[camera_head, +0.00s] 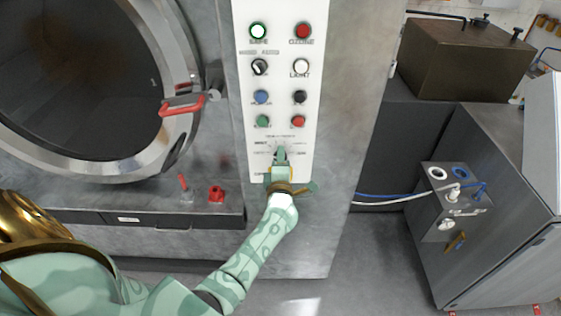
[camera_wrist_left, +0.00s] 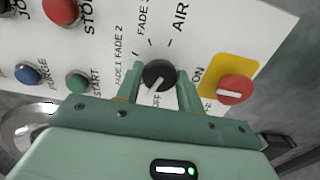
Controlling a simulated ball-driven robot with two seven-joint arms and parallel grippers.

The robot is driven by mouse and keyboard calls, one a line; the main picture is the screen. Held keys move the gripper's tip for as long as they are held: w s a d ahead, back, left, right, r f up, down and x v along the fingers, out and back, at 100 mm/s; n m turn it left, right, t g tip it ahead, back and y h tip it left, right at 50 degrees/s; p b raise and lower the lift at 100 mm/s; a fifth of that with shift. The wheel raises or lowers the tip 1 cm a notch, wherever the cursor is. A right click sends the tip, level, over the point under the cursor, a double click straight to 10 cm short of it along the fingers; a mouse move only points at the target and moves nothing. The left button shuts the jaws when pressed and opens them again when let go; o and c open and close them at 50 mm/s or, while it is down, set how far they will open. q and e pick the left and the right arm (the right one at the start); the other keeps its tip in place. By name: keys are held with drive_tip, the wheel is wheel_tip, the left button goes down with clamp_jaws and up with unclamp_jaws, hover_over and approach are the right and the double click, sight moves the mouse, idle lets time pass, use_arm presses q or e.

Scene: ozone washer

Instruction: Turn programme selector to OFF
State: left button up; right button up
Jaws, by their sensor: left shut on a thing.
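The programme selector is a black round knob (camera_wrist_left: 158,73) with a white pointer line in the left wrist view. The line slants from its middle toward the lower left, near lettering that reads like OFF (camera_wrist_left: 157,101). FADE 1, FADE 2, FADE 3 and AIR labels are printed around it. My left gripper (camera_wrist_left: 160,88) has one finger on each side of the knob and is shut on it. In the head view my left gripper (camera_head: 280,160) is at the lower white panel (camera_head: 281,133) and mostly hides the knob. My right gripper is not in view.
A red rotary switch (camera_wrist_left: 236,90) on a yellow plate (camera_wrist_left: 232,68) sits close beside the selector. Green START (camera_wrist_left: 77,83) and blue (camera_wrist_left: 28,74) buttons are on the other side. The round washer door (camera_head: 185,95) with its red handle (camera_head: 182,105) stands left of the panel.

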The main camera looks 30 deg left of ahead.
use_arm(q)
drive_tip(key=n+b, duration=0.1)
drive_tip(key=n, duration=0.4)
drive_tip(key=shift+n, duration=0.4)
drive_tip(key=shift+r, duration=0.1)
idle(0.3)
drive_tip(key=o, duration=1)
drive_tip(key=shift+w, duration=0.15)
drive_tip(key=shift+c, duration=0.2)
drive_tip(key=shift+d, duration=0.1)
